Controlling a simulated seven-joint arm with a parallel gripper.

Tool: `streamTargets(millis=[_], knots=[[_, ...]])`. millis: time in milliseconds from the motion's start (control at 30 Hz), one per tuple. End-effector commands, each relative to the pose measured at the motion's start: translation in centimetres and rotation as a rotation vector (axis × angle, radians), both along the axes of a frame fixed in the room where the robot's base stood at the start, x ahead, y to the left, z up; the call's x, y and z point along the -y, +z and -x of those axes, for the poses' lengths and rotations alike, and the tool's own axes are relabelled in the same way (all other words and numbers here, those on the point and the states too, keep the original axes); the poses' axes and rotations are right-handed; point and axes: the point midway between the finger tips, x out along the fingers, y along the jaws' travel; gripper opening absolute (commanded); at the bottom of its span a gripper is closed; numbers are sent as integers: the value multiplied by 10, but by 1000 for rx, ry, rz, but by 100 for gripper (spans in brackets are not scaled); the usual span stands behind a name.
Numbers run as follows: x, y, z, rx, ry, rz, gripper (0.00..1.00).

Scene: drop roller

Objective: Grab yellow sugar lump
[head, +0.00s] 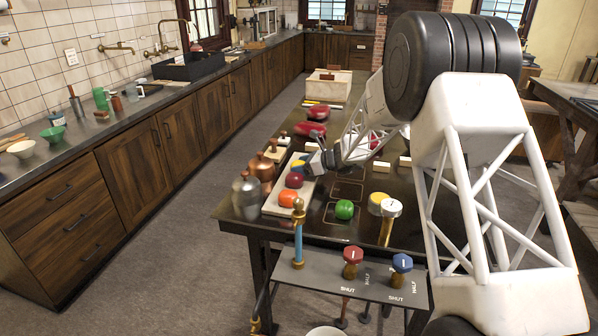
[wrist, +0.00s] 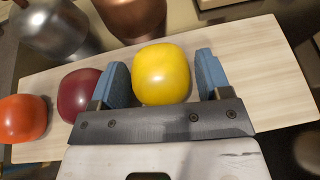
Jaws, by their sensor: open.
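The yellow sugar lump (wrist: 162,74) is a rounded block on the pale wooden board (wrist: 265,75). In the wrist view my gripper (wrist: 161,66) is open, with one blue finger on each side of the lump. The left finger is close to the lump, and a small gap shows at the right finger. In the head view the lump (head: 297,164) is small and partly hidden by my gripper (head: 300,168). I cannot tell whether either finger touches it.
A dark red lump (wrist: 80,93) lies just left of the left finger, and an orange lump (wrist: 22,118) lies beyond it. Copper (head: 262,167) and grey (head: 246,190) vessels stand beside the board. A green lump (head: 344,209) lies on the dark table to the right.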

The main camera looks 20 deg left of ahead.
Motion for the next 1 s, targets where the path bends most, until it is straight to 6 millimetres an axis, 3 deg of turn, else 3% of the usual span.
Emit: streamTargets(millis=[167,400,433,767,1000], knots=[[0,0,0,0,0,0,71],[0,0,0,0,0,0,34],[0,0,0,0,0,0,33],[0,4,0,1,0,-1,33],[0,26,0,3,0,-1,33]])
